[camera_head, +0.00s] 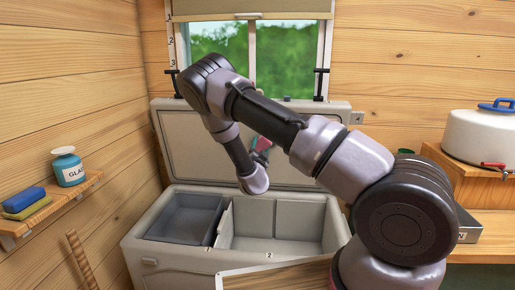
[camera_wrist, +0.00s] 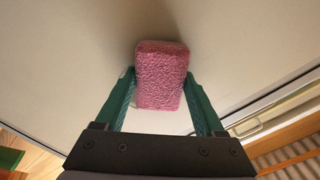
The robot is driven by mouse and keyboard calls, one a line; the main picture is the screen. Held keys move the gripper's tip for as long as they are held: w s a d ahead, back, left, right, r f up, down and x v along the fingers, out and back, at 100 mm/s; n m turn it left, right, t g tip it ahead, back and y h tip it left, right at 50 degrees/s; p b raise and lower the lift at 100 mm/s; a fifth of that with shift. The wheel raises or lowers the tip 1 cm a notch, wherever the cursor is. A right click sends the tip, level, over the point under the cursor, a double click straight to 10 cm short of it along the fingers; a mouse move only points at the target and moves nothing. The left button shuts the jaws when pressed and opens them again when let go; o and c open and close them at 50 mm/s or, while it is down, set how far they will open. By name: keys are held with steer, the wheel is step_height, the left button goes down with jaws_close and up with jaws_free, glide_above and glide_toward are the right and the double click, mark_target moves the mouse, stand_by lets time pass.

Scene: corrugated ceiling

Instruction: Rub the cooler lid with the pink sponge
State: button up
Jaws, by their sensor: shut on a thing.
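The grey cooler (camera_head: 165,262) stands below the window with its lid (camera_head: 185,142) raised and leaning back. My gripper (camera_head: 262,146) is in front of the lid's inner face, partly hidden by my arm in the head view. In the wrist view my gripper (camera_wrist: 160,88) has its green fingers shut on the sides of the pink sponge (camera_wrist: 162,72). A plain pale surface, which looks like the lid (camera_wrist: 70,60), fills the view behind the sponge. I cannot tell whether the sponge touches it.
A shelf (camera_head: 50,212) at left holds blue (camera_head: 24,199) and yellow (camera_head: 28,208) sponges and a labelled bottle (camera_head: 68,168). A white container (camera_head: 480,135) with a blue lid stands at right. The cooler's two compartments look empty.

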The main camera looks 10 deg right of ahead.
steer(key=shift+s+d, duration=1.2)
steer(key=shift+d, duration=2.9)
steer(key=shift+w+a, duration=0.5)
steer(key=shift+a, duration=1.1)
steer(key=shift+w+a, duration=0.55)
steer(key=shift+a, duration=1.05)
steer(key=shift+w+a, duration=0.5)
steer(key=shift+a, duration=1.1)
steer(key=shift+v, duration=3)
steer(key=v, duration=0.3)
steer(key=shift+w+d, duration=0.1)
